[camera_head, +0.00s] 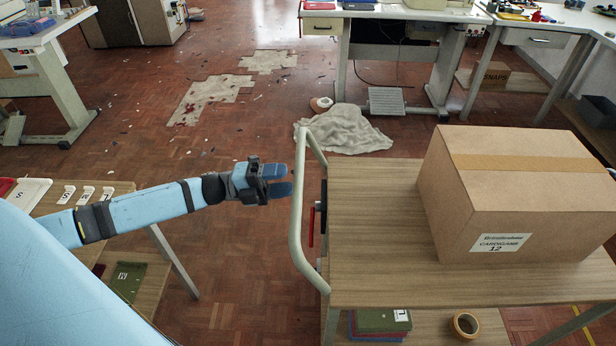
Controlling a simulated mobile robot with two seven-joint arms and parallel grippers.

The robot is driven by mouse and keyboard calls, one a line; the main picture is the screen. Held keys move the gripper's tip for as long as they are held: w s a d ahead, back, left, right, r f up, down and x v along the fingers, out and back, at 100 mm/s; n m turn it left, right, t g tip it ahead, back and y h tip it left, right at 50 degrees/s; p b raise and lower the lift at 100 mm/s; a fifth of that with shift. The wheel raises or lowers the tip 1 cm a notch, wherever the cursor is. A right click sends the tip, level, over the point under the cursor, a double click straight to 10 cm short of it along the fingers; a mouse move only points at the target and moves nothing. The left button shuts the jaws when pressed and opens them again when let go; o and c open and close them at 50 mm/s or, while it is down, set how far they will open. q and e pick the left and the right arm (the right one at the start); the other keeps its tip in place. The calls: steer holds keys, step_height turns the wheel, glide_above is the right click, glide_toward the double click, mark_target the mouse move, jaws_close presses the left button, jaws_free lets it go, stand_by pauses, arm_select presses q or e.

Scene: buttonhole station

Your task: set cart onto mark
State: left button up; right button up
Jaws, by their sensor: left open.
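The cart (372,259) stands at the right, with a wooden top shelf and a pale curved push handle (297,218) on its left side. My left gripper (281,181) is open, just left of the handle's upright part, its fingers pointing toward it. I cannot tell whether the fingers touch the handle. A large cardboard box (515,192) labelled "Cardigans 12" sits on the cart's top shelf. Part of a yellow floor line (583,318) shows at the lower right, mostly hidden by the cart; I cannot tell if it is the mark. My right gripper is not in view.
A grey cloth heap (343,130) lies on the floor behind the cart. Sewing tables stand at the back, with a pedal (386,101) under one. A wooden side table (145,254) stands at left. A tape roll (465,326) lies on the cart's lower shelf. Open parquet lies beyond my gripper.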

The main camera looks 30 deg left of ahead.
arm_select(q)
steer(key=x, duration=0.6)
jaws_close()
